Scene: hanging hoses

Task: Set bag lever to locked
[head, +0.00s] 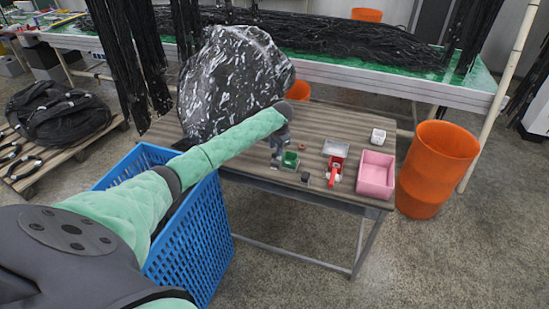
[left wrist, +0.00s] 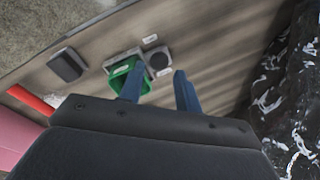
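A large black bag with white marks (head: 232,85) stands on the brown table (head: 325,120); it also shows at the right of the left wrist view (left wrist: 290,95). My left gripper (head: 278,158) is over the table, to the right of the bag. In the left wrist view its two blue fingers (left wrist: 160,88) are apart with nothing between them. A small green open container (left wrist: 120,75) lies just beyond the left finger, which partly covers it. A grey piece with a round dark top (left wrist: 157,60) sits beside it. I cannot make out a bag lever. My right gripper is not in view.
A red and white tool (head: 335,170), a pink bin (head: 376,174), a small dark block (head: 306,177) and a white box (head: 378,136) are on the table. A blue basket (head: 205,240) stands in front, below my left arm. An orange barrel (head: 436,165) stands at right.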

